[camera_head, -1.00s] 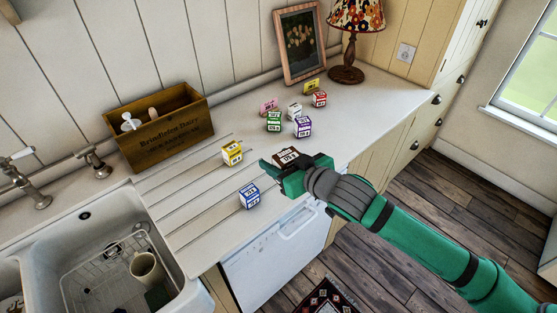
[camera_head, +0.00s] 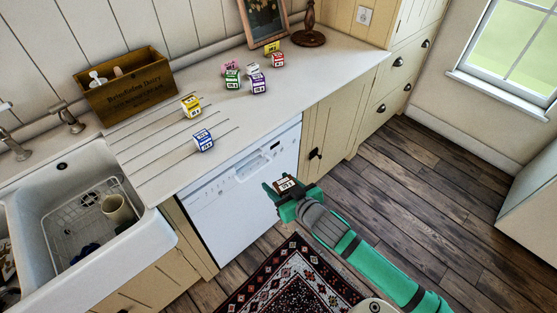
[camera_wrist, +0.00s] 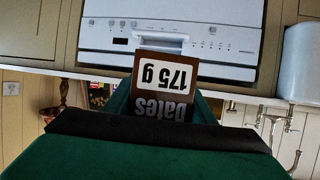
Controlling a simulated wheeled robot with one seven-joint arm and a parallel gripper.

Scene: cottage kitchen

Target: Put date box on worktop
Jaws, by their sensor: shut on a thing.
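The date box (camera_head: 287,184) is small and dark brown with a white label. In the wrist view the date box (camera_wrist: 163,85) reads "Dates" and "175 g", upside down. My gripper (camera_head: 285,190) is shut on it and holds it in the air in front of the white dishwasher, apart from the worktop. The white worktop (camera_head: 310,75) runs along the wall beyond my gripper. My green gripper body hides the lower part of the box in the wrist view.
On the worktop stand a yellow box (camera_head: 191,106), a blue box (camera_head: 203,140), a green box (camera_head: 232,79), a purple box (camera_head: 258,83) and a red box (camera_head: 278,60). A wooden crate (camera_head: 125,88) stands by the sink (camera_head: 70,220).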

